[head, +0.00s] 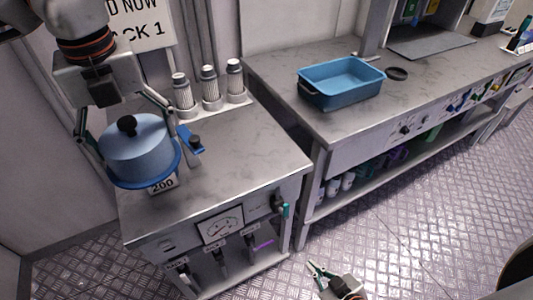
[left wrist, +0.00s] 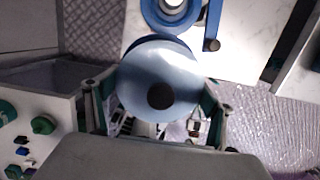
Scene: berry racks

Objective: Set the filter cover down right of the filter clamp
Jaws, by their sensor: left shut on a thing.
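The filter cover (head: 138,148) is a grey-blue dome with a black knob on top and a darker blue rim. My left gripper (head: 132,138) is shut on it, with one finger on each side. In the left wrist view the cover (left wrist: 158,82) sits upright between the fingers (left wrist: 157,108). The filter clamp (head: 190,141) is blue with a dark handle and is mostly hidden behind the cover. In the left wrist view the clamp (left wrist: 172,20) is a blue ring around a pale centre, apart from the cover. My right gripper (head: 317,279) is open and empty, low above the floor.
The bench top (head: 245,145) right of the clamp is clear. A "200" label (head: 163,185) is below the cover. A blue tray (head: 340,82) sits on the neighbouring table, across a gap.

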